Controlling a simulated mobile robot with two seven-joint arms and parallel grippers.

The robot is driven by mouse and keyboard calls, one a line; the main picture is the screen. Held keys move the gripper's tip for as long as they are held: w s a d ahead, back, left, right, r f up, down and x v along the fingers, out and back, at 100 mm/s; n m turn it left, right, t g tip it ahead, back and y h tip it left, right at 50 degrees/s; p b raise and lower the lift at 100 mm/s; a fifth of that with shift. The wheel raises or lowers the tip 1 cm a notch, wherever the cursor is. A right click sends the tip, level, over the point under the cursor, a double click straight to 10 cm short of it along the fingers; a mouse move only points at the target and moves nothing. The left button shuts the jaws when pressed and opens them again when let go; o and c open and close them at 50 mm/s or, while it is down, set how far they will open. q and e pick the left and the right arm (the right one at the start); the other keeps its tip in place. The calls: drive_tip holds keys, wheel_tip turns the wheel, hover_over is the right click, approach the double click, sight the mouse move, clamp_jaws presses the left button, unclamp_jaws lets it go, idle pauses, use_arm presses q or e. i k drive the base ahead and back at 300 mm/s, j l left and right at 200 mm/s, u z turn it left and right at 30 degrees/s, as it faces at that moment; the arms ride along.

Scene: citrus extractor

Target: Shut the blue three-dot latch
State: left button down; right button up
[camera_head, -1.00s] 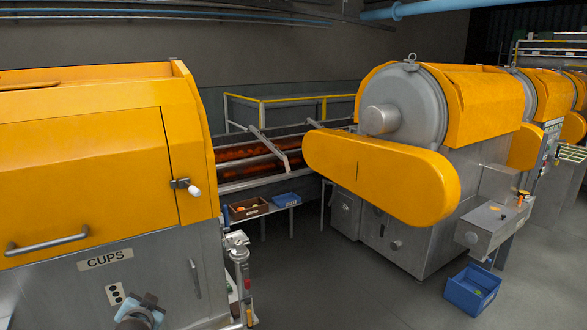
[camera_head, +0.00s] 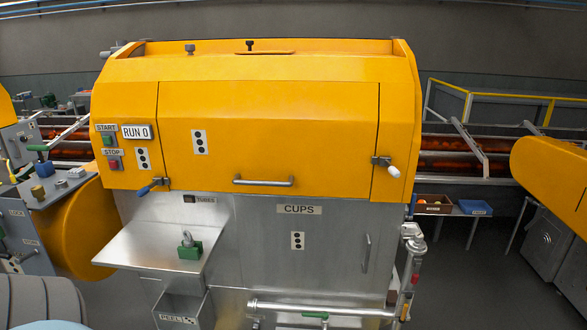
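The blue-handled latch (camera_head: 148,188) is at the lower left edge of the big orange hood door (camera_head: 270,120). Its small dark bracket sits by the door's left seam, and the blue handle slants down to the left. A three-dot label (camera_head: 143,158) is just above it on the orange panel. I cannot tell from here whether the latch is engaged. A white-handled latch (camera_head: 389,167) is at the door's right seam. The door looks down, with its bar handle (camera_head: 263,181) at the bottom edge. Neither of my grippers is in view.
A steel shelf (camera_head: 150,247) with a green-based knob (camera_head: 189,247) juts out below the blue latch. START and STOP buttons (camera_head: 111,150) are near it. A peel bin (camera_head: 180,308) and a horizontal pipe (camera_head: 320,309) are low in front. Open floor is at right.

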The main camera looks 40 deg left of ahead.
sight(144, 191)
drive_tip(key=u, duration=2.3)
